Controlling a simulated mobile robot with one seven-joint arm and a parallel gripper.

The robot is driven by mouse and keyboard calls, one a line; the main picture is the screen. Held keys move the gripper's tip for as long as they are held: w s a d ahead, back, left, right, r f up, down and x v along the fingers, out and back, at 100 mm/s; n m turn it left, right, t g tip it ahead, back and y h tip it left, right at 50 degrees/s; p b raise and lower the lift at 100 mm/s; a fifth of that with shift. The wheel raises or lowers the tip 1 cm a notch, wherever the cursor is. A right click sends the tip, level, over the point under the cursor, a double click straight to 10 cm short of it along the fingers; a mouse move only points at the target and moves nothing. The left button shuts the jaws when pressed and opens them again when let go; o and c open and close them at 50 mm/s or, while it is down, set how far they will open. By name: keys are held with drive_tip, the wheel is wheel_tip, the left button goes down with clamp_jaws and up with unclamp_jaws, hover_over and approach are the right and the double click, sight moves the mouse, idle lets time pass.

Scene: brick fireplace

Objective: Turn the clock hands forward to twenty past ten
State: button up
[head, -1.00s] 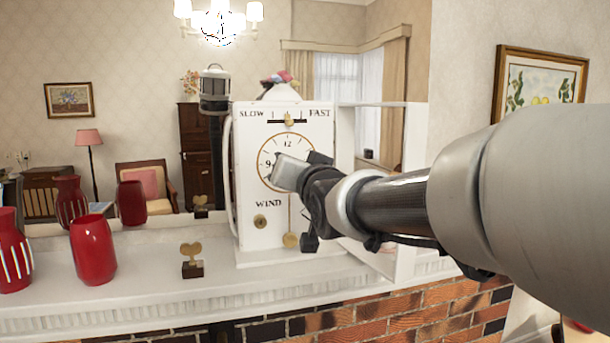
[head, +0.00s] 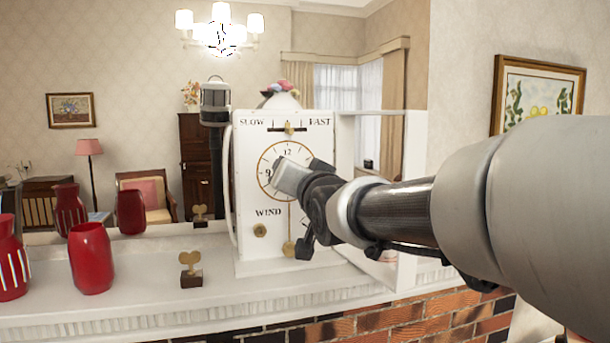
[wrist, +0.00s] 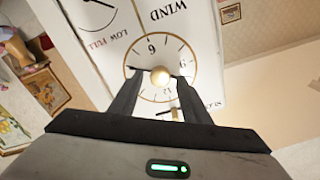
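The white clock (head: 245,222) stands on the mantel, its round dial (head: 263,152) partly covered by my gripper (head: 280,178). In the wrist view the dial (wrist: 183,52) appears upside down, with 6 at the top. A round gold knob (wrist: 160,76) marks its centre. My gripper's two dark fingers (wrist: 160,82) are on either side of this knob. They look parted, with narrow gaps; contact is hard to judge. A dark hand (wrist: 135,68) points left in the wrist view, towards the 3 side. The other hand cannot be made out.
A gold key (head: 191,268) stands on a small block left of the clock. Red vases (head: 92,258) stand further left on the mantel (head: 140,300). A mirror behind reflects the room.

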drive_tip(key=b+v, duration=0.2)
drive_tip(key=v, duration=1.5)
drive_tip(key=shift+s, duration=0.25)
drive_tip(key=shift+r, duration=0.1)
drive_tip(key=s+d+f+g+h+p, duration=0.1)
drive_tip(key=s+d+f+g+p, duration=0.1)
drive_tip(key=s+d+f+g, duration=0.2)
drive_tip(key=s+d+f+n+g+h+p, duration=0.1)
drive_tip(key=s+d+f+g, duration=0.3)
drive_tip(key=f, duration=0.5)
drive_tip(key=s+d+f+n+g+h+p, duration=0.1)
drive_tip(key=s+d+f+g+h+p, duration=0.2)
drive_tip(key=s+f, duration=0.3)
drive_tip(key=shift+d+f+g+p, duration=0.3)
drive_tip(key=shift+d+f+g, duration=0.1)
drive_tip(key=shift+f, duration=0.3)
drive_tip(key=shift+r, duration=0.1)
